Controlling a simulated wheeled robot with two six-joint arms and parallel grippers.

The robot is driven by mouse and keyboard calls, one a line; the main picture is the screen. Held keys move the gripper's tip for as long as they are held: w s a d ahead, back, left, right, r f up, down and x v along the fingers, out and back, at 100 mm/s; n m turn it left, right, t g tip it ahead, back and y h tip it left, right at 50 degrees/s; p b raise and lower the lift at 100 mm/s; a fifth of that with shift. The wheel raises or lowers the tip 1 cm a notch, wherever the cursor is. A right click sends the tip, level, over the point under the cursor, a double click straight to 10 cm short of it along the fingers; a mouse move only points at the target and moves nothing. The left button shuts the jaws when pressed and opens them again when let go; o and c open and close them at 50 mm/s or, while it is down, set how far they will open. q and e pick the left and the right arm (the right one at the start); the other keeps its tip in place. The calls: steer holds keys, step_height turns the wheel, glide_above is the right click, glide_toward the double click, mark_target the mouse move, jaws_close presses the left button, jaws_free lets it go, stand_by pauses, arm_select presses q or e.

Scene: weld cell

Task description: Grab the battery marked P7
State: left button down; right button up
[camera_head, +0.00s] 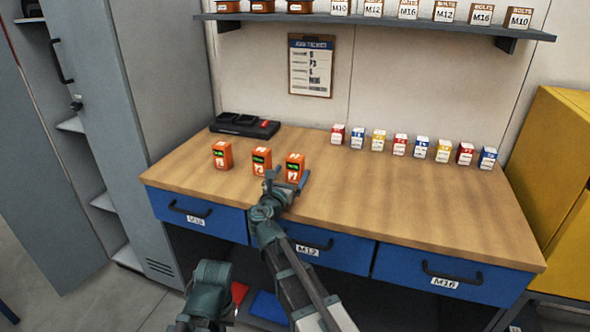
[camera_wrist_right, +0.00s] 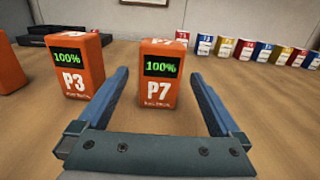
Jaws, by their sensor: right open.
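The battery marked P7 (camera_wrist_right: 161,75) is an orange block standing upright on the workbench, with a green 100% display on its face. In the head view it is the rightmost of three orange batteries (camera_head: 294,167). My right gripper (camera_wrist_right: 160,105) is open and empty, its two fingers pointing toward P7, one on each side in the picture. The head view shows this gripper (camera_head: 287,180) low in front of P7. I cannot tell whether the fingers touch it. My left gripper is not in view.
The battery marked P3 (camera_wrist_right: 76,73) stands just left of P7, close to the left finger. Another orange battery (camera_head: 222,155) stands farther left. A black charger (camera_head: 244,125) lies behind. Several small coloured boxes (camera_head: 400,144) line the back. The right side of the wooden bench top (camera_head: 430,205) is clear.

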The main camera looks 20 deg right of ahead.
mark_target(293, 170)
steer(key=x, duration=0.4)
steer(key=shift+w+r, duration=0.1)
steer(key=shift+c, duration=0.2)
jaws_close()
